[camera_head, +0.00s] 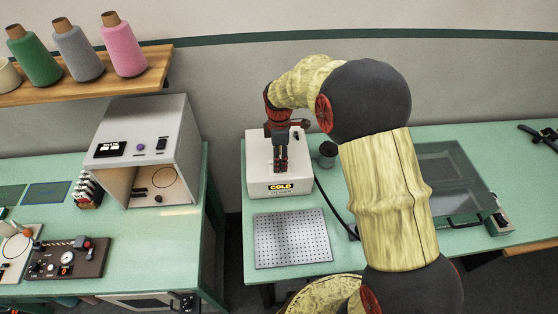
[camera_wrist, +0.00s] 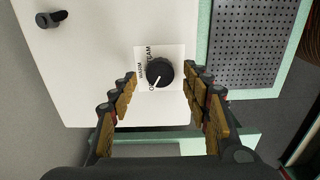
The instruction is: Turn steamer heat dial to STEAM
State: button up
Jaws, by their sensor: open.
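The steamer (camera_head: 258,168) is a white box on the right green table, and its front display (camera_head: 281,187) reads COLD. In the wrist view its heat dial (camera_wrist: 163,72) is a round black knob on a white label plate (camera_wrist: 174,50). The words WARM and STEAM show on the plate. My gripper (camera_head: 280,168) is above the steamer's top. In the wrist view my gripper (camera_wrist: 162,80) is open, with one finger on each side of the dial; contact is not visible.
A perforated metal plate (camera_head: 292,238) lies in front of the steamer. A black peg (camera_wrist: 50,19) sticks up from the steamer's top. A dark cup (camera_head: 327,152) and a cable stand to its right. A grey cabinet (camera_head: 180,125) is on the left table.

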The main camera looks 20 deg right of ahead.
jog(key=shift+f, duration=0.8)
jog(key=c, duration=0.3)
jog(key=c, duration=0.7)
jog(key=shift+c, duration=0.8)
